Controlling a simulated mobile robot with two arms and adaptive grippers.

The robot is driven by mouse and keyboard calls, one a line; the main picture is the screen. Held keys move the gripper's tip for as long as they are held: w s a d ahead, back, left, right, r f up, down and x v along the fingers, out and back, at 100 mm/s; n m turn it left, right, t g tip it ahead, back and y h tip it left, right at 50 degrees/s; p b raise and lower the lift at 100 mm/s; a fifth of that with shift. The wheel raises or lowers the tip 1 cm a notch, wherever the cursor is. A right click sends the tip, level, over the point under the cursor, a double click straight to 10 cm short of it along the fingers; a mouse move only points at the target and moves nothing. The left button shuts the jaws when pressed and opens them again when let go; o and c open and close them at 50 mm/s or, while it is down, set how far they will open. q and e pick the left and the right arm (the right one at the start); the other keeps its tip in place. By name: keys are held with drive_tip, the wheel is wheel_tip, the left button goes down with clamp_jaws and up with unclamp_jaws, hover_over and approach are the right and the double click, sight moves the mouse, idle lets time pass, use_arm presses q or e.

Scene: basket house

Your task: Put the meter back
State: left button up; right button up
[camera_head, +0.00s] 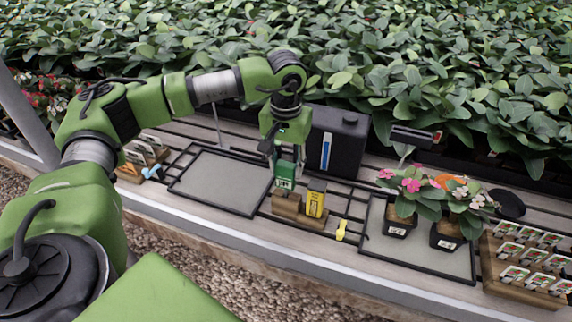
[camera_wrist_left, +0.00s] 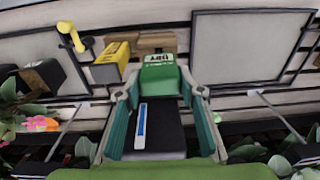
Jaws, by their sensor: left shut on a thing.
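A small green meter with a pale display (camera_head: 285,174) is between the fingers of my left gripper (camera_head: 287,158), which is shut on it. In the left wrist view the green meter (camera_wrist_left: 158,78) sits between the two fingertips. The meter is upright over the left part of a wooden stand (camera_head: 287,204). I cannot tell whether its lower end touches the stand. A yellow meter (camera_head: 316,198) stands upright in the right part of the stand; it also shows in the left wrist view (camera_wrist_left: 112,60). My right gripper is not in view.
A black tank with a blue strip (camera_head: 340,140) stands behind the stand. A yellow item (camera_head: 341,230) lies to the right. A grey tray (camera_head: 215,183) is left; another tray (camera_head: 420,252) holds flower pots (camera_head: 400,218). A wooden seed-packet rack (camera_head: 492,268) stands far right.

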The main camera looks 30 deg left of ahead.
sight(286, 175)
use_arm(q)
drive_tip(key=shift+f+b, duration=1)
drive_tip(key=shift+f, duration=0.6)
drive_tip(key=shift+r, duration=0.1)
drive_tip(key=o, duration=1.3)
drive_tip(key=r, duration=1.2)
drive_tip(key=shift+s+d, duration=0.25)
drive_tip(key=shift+s, duration=0.1)
